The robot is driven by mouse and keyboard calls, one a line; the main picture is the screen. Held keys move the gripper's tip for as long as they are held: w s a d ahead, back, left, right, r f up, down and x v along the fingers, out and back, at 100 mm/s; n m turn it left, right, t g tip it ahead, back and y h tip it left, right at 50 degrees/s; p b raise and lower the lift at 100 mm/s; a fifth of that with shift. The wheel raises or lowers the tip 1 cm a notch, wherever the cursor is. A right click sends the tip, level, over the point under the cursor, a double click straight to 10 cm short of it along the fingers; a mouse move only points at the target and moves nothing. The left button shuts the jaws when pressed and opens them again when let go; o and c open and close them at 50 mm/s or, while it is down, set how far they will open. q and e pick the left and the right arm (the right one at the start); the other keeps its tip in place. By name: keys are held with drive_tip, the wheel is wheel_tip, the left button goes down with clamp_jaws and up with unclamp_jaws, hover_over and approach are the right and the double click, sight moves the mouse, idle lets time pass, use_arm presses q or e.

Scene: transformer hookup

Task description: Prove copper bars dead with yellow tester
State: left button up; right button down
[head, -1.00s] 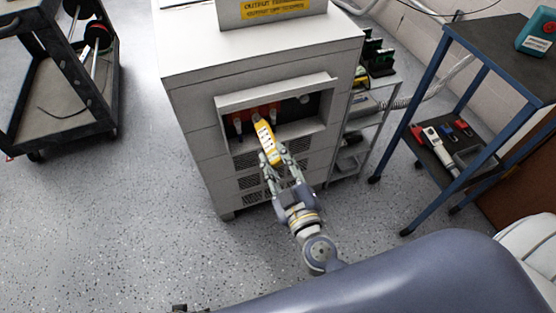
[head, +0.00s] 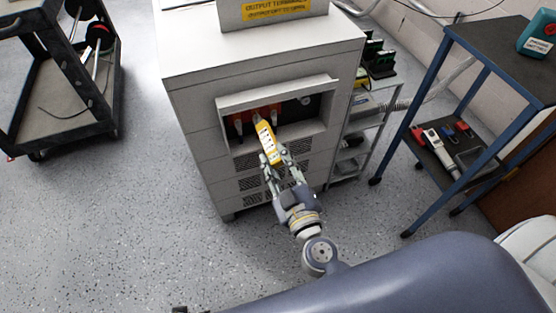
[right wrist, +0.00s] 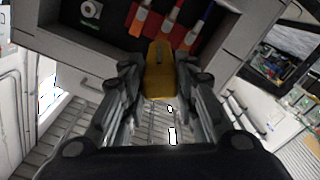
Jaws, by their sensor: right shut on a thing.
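My right gripper (head: 272,160) is shut on the yellow tester (head: 266,142), a long body with a pale label, held tilted with its far end up. In the right wrist view the tester (right wrist: 160,72) sits between the fingers. The copper bars (head: 239,126) are in a recess in the front of the grey cabinet, against a red backing. The right wrist view shows three bars (right wrist: 170,17) with orange and pale parts. The tester's far end is just below the middle bar in that view; I cannot tell whether they touch. My left gripper is not in view.
The grey cabinet (head: 195,110) has a lip around the recess and vents below. A blue-framed cart (head: 467,80) with tools on its lower shelf stands at the right. A dark cart (head: 75,110) stands at the left. The speckled floor (head: 135,210) between is clear.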

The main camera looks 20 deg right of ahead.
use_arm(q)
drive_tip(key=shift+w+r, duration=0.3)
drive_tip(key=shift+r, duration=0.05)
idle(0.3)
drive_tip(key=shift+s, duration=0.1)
use_arm(e)
drive_tip(key=shift+r, duration=0.1)
idle(0.6)
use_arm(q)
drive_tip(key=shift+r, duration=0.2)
use_arm(e)
drive_tip(key=shift+s+b, duration=0.2)
drive_tip(key=shift+b, duration=0.15)
drive_tip(key=shift+s, duration=0.15)
drive_tip(key=shift+s+b, duration=0.95)
drive_tip(key=shift+s, duration=0.4)
drive_tip(key=shift+s+d+b, duration=0.1)
drive_tip(key=shift+s+b, duration=0.55)
drive_tip(key=shift+s, duration=0.2)
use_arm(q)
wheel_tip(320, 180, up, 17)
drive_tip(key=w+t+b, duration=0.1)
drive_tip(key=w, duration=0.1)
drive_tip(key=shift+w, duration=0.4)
use_arm(e)
drive_tip(key=shift+s, duration=0.95)
